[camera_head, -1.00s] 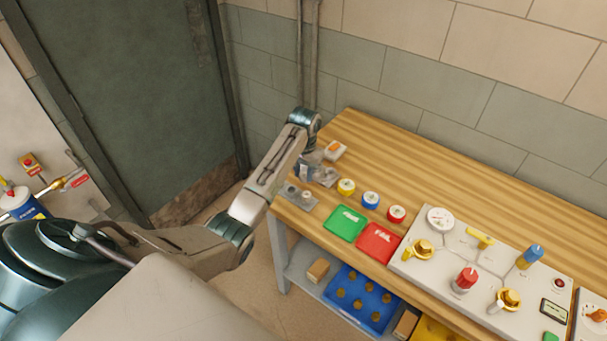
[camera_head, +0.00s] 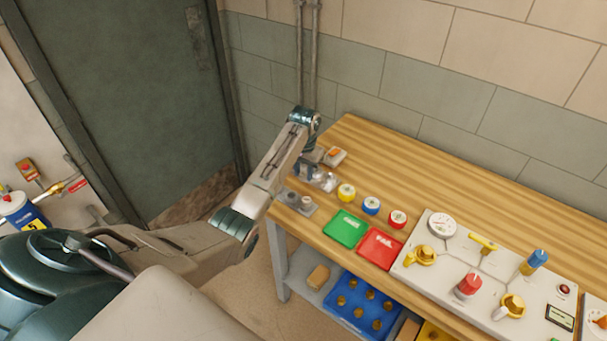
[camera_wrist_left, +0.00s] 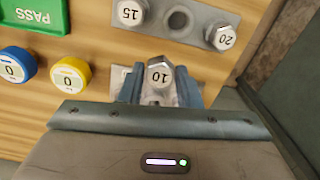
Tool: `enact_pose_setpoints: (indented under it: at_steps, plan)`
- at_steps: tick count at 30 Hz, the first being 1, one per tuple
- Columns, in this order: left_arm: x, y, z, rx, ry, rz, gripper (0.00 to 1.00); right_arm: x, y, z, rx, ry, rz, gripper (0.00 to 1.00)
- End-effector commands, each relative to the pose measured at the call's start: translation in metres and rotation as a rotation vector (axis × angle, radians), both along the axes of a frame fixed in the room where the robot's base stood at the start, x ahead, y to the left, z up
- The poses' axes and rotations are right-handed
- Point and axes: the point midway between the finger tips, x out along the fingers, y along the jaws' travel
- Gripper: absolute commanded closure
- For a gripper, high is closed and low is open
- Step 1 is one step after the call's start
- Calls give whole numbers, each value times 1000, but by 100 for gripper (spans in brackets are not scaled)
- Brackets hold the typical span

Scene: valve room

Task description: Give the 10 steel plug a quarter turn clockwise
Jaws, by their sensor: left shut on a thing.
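The 10 steel plug (camera_wrist_left: 159,75) has a hexagonal head marked "10", upside down in the left wrist view. My left gripper (camera_wrist_left: 160,87) is shut on it, with one finger on each side of the head. In the head view the left gripper (camera_head: 318,178) is at the bench's left end, beyond the plug rack. A pale metal piece shows beside the fingers; the plug's lower end is hidden, so I cannot tell how deep it sits. The grey rack (camera_wrist_left: 180,20) holds the 15 plug (camera_wrist_left: 130,12) and 20 plug (camera_wrist_left: 222,37), with an empty hole between them.
Yellow (camera_head: 346,193), blue (camera_head: 371,205) and red (camera_head: 397,219) round pieces stand near the gripper. A green tray (camera_head: 344,229) and red tray (camera_head: 380,249) lie before a valve panel (camera_head: 437,262). A small orange-topped box (camera_head: 335,156) is close behind the gripper. The back of the bench is clear.

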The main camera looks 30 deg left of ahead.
Motion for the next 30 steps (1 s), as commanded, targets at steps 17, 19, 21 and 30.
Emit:
enact_pose_setpoints:
  at_steps: [17,19,21,30]
  plan:
    - [15,9,-3,0,0,0,98,1,7,-13,7,-1,-2,64]
    - [17,10,-4,0,0,0,98,1,6,-15,7,-1,-2,64]
    - [18,12,-4,0,1,0,98,1,5,-16,6,-1,-1,64]
    - [26,16,-5,0,0,1,98,1,1,-23,1,-2,0,64]
